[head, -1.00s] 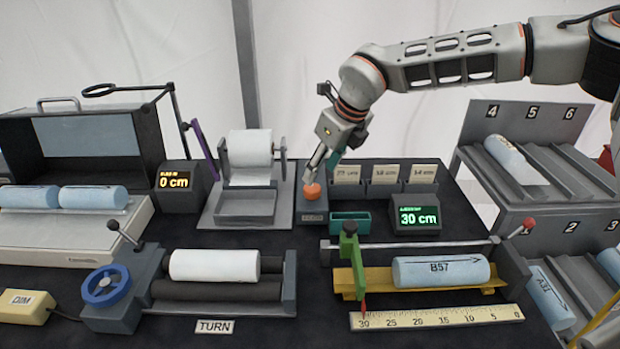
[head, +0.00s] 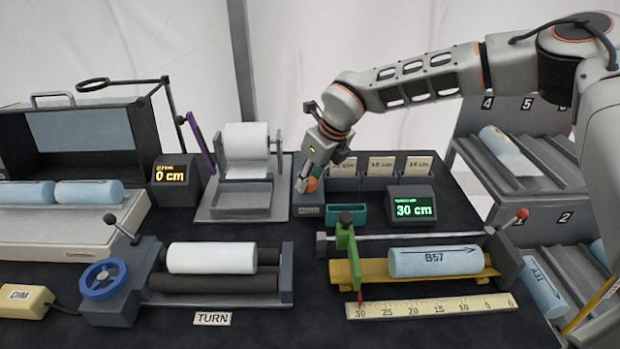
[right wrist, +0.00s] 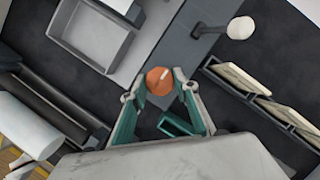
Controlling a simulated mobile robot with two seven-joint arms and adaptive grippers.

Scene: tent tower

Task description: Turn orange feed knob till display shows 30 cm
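The orange knob (head: 312,184) stands on a small dark base left of the card holders, partly hidden by my right gripper in the head view. In the right wrist view the knob (right wrist: 159,80) has a pale mark and lies between the two teal fingertips. My right gripper (right wrist: 160,77) is open around it, and I cannot tell whether the fingers touch it. An amber display (head: 171,174) on the left reads 0 cm. A green display (head: 413,209) on the right reads 30 cm. The small text above both readings is unclear. My left gripper is not in view.
A white roll stand (head: 245,206) is left of the knob, and a small teal tray (head: 352,213) is to its right. Card holders (head: 380,166) stand close behind. A ruler (head: 433,306) and a blue B57 roll (head: 434,262) are in front.

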